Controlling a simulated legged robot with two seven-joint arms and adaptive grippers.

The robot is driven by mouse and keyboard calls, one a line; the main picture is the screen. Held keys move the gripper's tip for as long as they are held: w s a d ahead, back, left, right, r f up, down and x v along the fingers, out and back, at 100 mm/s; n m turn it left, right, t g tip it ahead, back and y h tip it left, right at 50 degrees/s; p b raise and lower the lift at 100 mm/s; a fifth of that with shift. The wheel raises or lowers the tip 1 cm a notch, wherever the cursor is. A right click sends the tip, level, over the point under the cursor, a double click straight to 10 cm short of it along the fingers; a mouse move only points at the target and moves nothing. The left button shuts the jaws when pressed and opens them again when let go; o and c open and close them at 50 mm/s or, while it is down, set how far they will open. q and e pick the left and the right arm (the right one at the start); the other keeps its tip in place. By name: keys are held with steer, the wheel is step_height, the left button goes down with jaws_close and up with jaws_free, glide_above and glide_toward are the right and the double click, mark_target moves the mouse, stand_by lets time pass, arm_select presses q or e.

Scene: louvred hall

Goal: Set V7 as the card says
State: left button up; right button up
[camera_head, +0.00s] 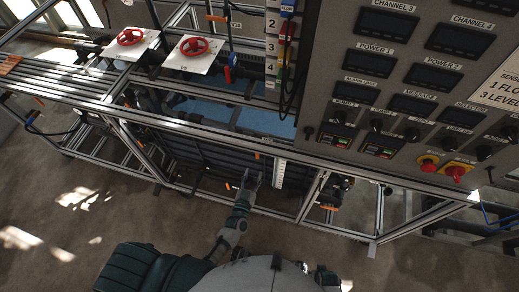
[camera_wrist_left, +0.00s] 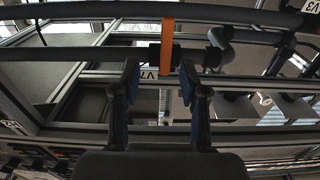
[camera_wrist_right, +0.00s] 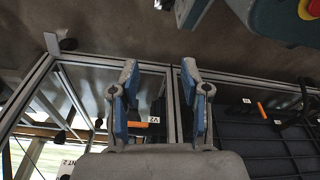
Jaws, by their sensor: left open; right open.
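An orange lever handle (camera_wrist_left: 167,45) stands upright across a dark pipe in the left wrist view. A white tag reading V7 (camera_wrist_left: 150,73) is just below it, partly covered by a finger. My left gripper (camera_wrist_left: 159,76) is open, its fingers either side of the tag; contact with the lever cannot be told. In the head view my left gripper (camera_head: 250,178) is low at the frame's front, below a small orange handle (camera_head: 257,156). My right gripper (camera_wrist_right: 159,70) is open and empty, near a tag reading V2 (camera_wrist_right: 154,119) and an orange handle (camera_wrist_right: 136,125).
A grey control panel (camera_head: 405,50) fills the upper right. A partly cut-off placard (camera_head: 500,88) shows sensor text; no V7 setting is readable. Red handwheels (camera_head: 131,37) (camera_head: 193,47) sit on white plates. Metal frame rails surround the pipes; the floor (camera_head: 90,225) in front is open.

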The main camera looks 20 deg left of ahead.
mark_target(257, 156)
arm_select(q)
steer(key=w+b, duration=0.1)
steer(key=w, duration=0.1)
steer(key=w+b, duration=0.1)
steer(key=w, duration=0.2)
steer(key=w+b, duration=0.1)
steer(key=w, duration=0.2)
steer(key=shift+a+f, duration=0.15)
steer(key=shift+f, duration=0.1)
steer(key=shift+w+a, duration=0.2)
steer(key=shift+w, duration=0.3)
steer(key=shift+w+a, duration=0.2)
steer(key=shift+w, duration=0.3)
steer(key=shift+d, duration=0.25)
steer(key=shift+c, duration=1.4)
steer(key=shift+d+r, duration=0.1)
jaws_close()
arm_select(e)
step_height(257, 156, up, 7)
steer(key=w+a, duration=0.1)
steer(key=w, duration=0.1)
steer(key=shift+w, duration=0.35)
steer(key=shift+a, duration=0.1)
